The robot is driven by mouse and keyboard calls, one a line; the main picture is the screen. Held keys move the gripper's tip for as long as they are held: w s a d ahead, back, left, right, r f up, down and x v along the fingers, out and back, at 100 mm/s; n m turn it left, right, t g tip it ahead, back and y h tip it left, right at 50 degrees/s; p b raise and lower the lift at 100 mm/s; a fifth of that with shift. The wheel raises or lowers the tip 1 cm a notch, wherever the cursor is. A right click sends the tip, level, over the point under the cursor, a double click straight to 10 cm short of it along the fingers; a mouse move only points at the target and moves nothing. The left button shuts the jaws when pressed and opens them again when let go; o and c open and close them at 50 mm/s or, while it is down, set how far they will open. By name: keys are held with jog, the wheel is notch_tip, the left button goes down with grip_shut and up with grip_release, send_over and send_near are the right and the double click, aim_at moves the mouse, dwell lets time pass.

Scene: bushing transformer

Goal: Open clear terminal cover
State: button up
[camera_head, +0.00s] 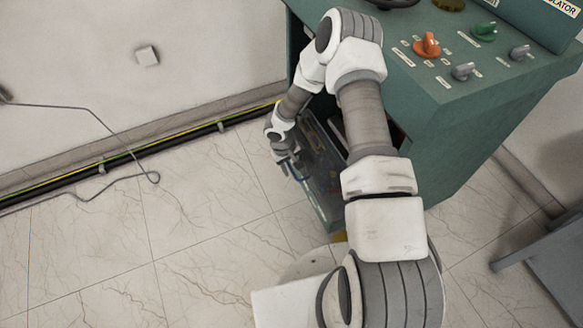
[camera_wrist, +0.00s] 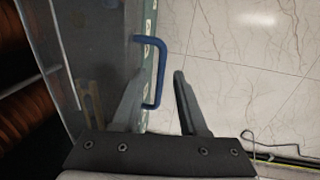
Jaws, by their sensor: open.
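The clear terminal cover (camera_head: 322,165) is a see-through grey panel on the side of the green cabinet, low beside the floor. In the wrist view the cover (camera_wrist: 98,42) shows at left, with coppery ribbed parts behind it. Its blue handle (camera_wrist: 160,72) stands out from the green edge strip. My gripper (camera_wrist: 160,74) is open, and the handle's long bar appears between its two fingers. I cannot tell whether either finger touches it. In the head view my gripper (camera_head: 290,168) is at the cover's outer side, and my arm hides part of the cover.
The green cabinet (camera_head: 455,135) has orange, green and grey knobs on top. A black pipe with a yellow-green stripe (camera_head: 150,150) runs along the wall base. A thin loose cable (camera_head: 110,140) lies at left.

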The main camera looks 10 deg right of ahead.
jog(key=shift+c, duration=0.3)
grip_shut()
dwell(1.1)
